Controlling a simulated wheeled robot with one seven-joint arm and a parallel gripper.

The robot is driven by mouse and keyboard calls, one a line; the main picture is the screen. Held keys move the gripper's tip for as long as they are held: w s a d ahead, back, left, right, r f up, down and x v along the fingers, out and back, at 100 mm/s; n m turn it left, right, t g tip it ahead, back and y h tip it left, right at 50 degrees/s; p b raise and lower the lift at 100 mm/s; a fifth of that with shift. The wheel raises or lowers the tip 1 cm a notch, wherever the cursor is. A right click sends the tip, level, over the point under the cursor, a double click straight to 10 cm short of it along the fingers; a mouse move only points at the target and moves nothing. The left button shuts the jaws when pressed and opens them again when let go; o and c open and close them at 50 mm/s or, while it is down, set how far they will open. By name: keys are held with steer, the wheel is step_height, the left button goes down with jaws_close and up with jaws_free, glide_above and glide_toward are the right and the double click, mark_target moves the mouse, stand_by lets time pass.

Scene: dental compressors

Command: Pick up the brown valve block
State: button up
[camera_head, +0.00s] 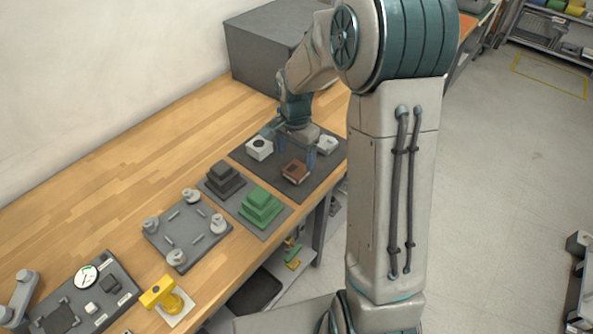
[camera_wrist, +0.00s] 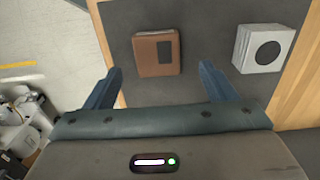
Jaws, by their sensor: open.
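The brown valve block (camera_head: 294,171) lies on a dark grey mat (camera_head: 316,185) near the front edge of the wooden bench. In the wrist view the brown block (camera_wrist: 150,55) shows a dark rectangle on its face and sits ahead of my fingertips, between their lines. My gripper (camera_head: 292,150) is over the mat, just beside or above the block; the exact height is hard to tell. In the wrist view my gripper (camera_wrist: 160,78) is open, with nothing between its two blue fingers.
A white block with a dark round face (camera_wrist: 263,49) stands to the right of the brown block. Another pale part (camera_head: 327,145) is on the mat. Green (camera_head: 261,207) and dark (camera_head: 222,180) stepped blocks stand nearby. A large grey box (camera_head: 262,55) is behind.

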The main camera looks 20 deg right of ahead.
mark_target(296, 168)
step_height(296, 168, down, 5)
steer(key=shift+s+p, duration=0.15)
steer(key=shift+p, duration=0.3)
steer(key=c, duration=1.2)
steer(key=shift+r, duration=0.1)
